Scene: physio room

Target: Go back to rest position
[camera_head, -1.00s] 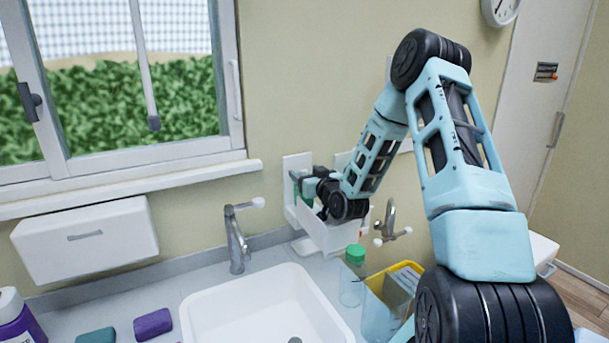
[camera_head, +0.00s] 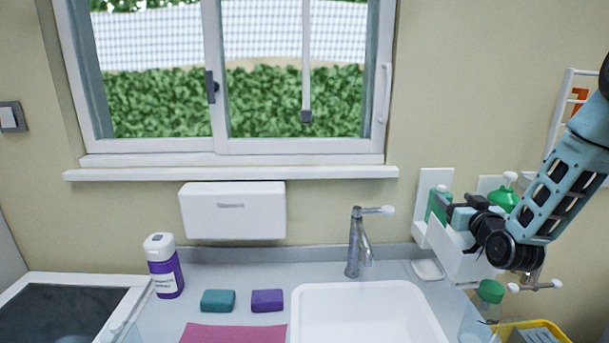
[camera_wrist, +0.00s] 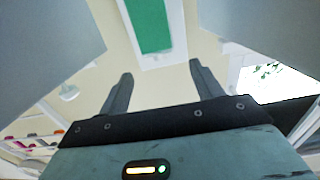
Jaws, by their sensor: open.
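My gripper (camera_head: 446,203) is at the right in the head view, in front of the wall rack. In the wrist view its two dark fingers (camera_wrist: 161,72) are spread apart with nothing between them. A green bottle (camera_head: 437,208) stands in the white wall rack (camera_head: 458,258) just left of the gripper. In the wrist view a green surface in a white surround (camera_wrist: 152,24) lies beyond the fingertips, apart from them. My forearm partly hides the rack.
A green bottle with a white pump (camera_head: 505,197) stands behind my arm. The tap (camera_head: 356,245) and sink (camera_head: 350,292) are left of the gripper. A green-capped jar (camera_head: 490,291) and yellow bin (camera_head: 512,325) are below. A purple bottle (camera_head: 165,272) and two blocks stand further left.

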